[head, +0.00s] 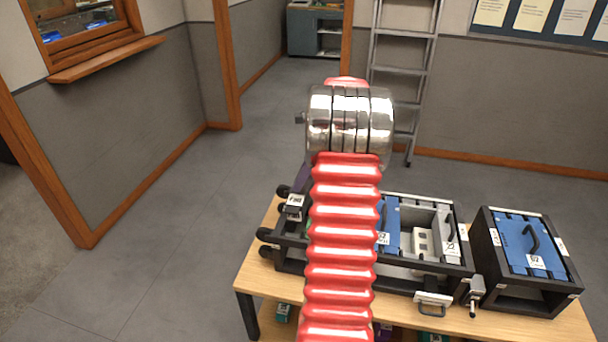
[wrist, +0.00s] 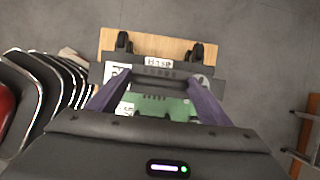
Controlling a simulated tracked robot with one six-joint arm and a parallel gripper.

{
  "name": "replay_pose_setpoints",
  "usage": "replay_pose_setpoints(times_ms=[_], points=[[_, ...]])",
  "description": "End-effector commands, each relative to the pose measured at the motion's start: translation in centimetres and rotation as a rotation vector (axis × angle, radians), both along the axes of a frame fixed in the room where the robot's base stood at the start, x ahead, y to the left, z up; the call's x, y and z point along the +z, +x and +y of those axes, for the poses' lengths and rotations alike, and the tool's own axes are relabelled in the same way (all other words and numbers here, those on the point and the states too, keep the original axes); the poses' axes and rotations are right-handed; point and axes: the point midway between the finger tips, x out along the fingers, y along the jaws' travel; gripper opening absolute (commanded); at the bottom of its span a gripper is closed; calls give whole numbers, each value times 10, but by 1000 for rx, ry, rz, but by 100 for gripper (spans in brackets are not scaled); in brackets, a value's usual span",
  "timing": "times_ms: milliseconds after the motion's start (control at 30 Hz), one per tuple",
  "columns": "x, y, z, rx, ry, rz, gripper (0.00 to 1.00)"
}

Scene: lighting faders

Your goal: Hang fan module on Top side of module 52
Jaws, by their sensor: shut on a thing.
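In the wrist view my gripper (wrist: 155,90) points down at the table, its two purple fingers shut on a dark-edged piece with a green board (wrist: 150,106), apparently the fan module. A white label shows near the left finger. In the head view my red ribbed arm hides most of the gripper and the held piece; only a bit of purple shows. A black-framed unit (head: 400,258) lies on the table behind the arm, with a blue panel (head: 392,225) and labels that seem to read 52. I cannot tell whether the held piece touches this unit.
A second black box with a blue handled top (head: 530,248) stands at the table's right. The wooden table (head: 255,270) has a shelf below with small coloured items. Black wheels (wrist: 123,42) stick out from the unit's end. A ladder (head: 402,70) leans behind; the floor at left is clear.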

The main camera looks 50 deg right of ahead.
Motion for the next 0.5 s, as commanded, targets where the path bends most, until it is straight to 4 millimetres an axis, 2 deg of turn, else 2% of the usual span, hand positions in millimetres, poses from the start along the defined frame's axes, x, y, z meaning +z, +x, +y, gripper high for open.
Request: replay_pose_setpoints(times_ms=[500], points=[[8, 1, -1, 0, -3, -4, 10]])
